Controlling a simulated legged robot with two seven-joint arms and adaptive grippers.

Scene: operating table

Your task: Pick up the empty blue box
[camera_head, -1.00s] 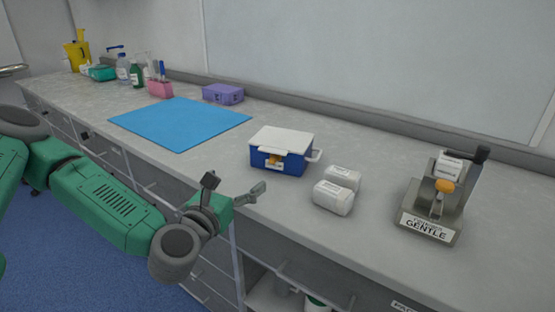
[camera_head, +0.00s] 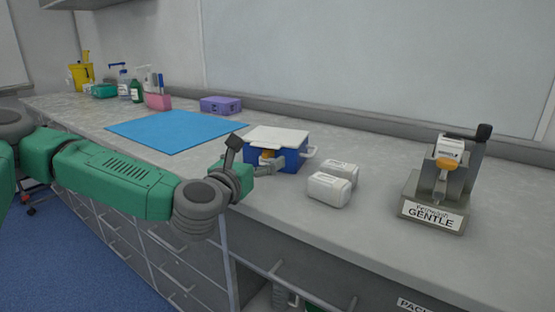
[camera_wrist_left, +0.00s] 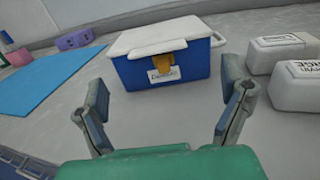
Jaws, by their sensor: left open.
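The blue box (camera_head: 291,158) with a white lid stands upright on the counter in the head view, its lid closed, so its inside is hidden. It has an orange latch and a white label on its front, clear in the left wrist view (camera_wrist_left: 140,72). My left gripper (camera_head: 252,155) is at the counter's front edge, just in front of the box. In the left wrist view its open fingers (camera_wrist_left: 165,100) are spread, with the box ahead between and beyond them. Nothing is between the fingers. My right gripper is not in view.
Two white packages (camera_head: 329,190) stand close to the right of the box. A grey dispenser (camera_head: 437,192) labelled GENTLE stands farther right. A blue mat (camera_head: 175,130) lies left, with a purple box (camera_head: 220,105) behind it. The wall runs along the back.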

